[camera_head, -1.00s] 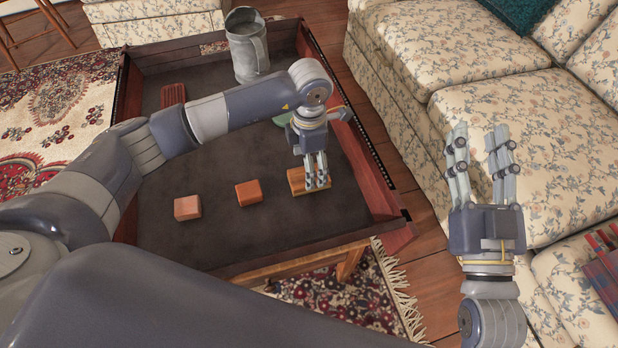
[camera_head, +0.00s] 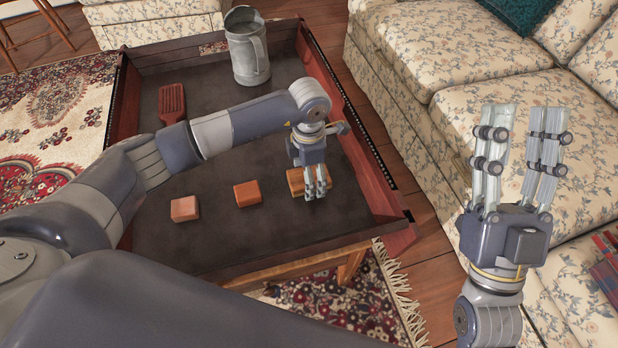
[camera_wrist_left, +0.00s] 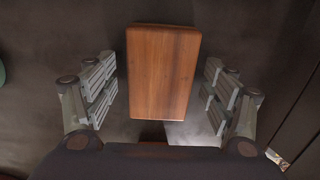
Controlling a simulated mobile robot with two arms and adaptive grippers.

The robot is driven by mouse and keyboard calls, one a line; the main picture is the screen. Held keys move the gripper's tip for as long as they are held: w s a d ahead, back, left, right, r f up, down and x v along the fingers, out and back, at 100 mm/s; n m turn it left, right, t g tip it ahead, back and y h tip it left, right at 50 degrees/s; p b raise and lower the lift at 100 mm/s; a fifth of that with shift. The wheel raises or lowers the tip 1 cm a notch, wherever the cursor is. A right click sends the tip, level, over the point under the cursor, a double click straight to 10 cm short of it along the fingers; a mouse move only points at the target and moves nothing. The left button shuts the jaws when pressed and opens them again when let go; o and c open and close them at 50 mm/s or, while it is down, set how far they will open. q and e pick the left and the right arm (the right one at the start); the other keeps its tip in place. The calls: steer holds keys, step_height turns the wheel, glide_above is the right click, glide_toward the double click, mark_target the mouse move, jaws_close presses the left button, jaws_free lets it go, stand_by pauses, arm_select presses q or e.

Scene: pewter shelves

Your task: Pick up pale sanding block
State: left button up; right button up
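Three small blocks lie in a row on the dark tray-like table top (camera_head: 230,235): a pale pinkish block (camera_head: 185,208) at left, an orange-brown block (camera_head: 248,193) in the middle, and a brown wood-grained block (camera_head: 295,181) at right. My left gripper (camera_head: 315,190) points down over the right block. In the left wrist view, its fingers stand open on both sides of the wood-grained block (camera_wrist_left: 162,75), with gaps. The pale pinkish block is left of this gripper. My right gripper (camera_head: 520,150) is open and empty, beside the sofa.
A grey metal jug (camera_head: 248,50) stands at the back of the table. A red slotted object (camera_head: 172,102) lies at the back left. Raised wooden sides (camera_head: 350,125) edge the table. A floral sofa (camera_head: 500,85) is at the right. A green edge (camera_wrist_left: 2,75) shows in the left wrist view.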

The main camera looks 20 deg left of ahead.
arm_select(q)
steer(key=c, duration=1.1)
steer(key=shift+o, duration=0.2)
steer(key=shift+r, duration=0.1)
steer(key=shift+r, duration=0.15)
step_height(320, 180, up, 5)
steer(key=shift+f+p, duration=0.1)
steer(key=shift+p, duration=0.85)
step_height(320, 180, up, 4)
steer(key=shift+f+p, duration=0.1)
steer(key=shift+p, duration=0.4)
steer(key=shift+r, duration=0.45)
arm_select(e)
steer(key=w+f+g+h, duration=0.1)
steer(key=w+f+g, duration=0.2)
steer(key=f, duration=0.3)
steer(key=w+f+g+h, duration=0.2)
steer(key=w+f+g, duration=0.1)
steer(key=f+g, duration=0.2)
steer(key=shift+f, duration=0.75)
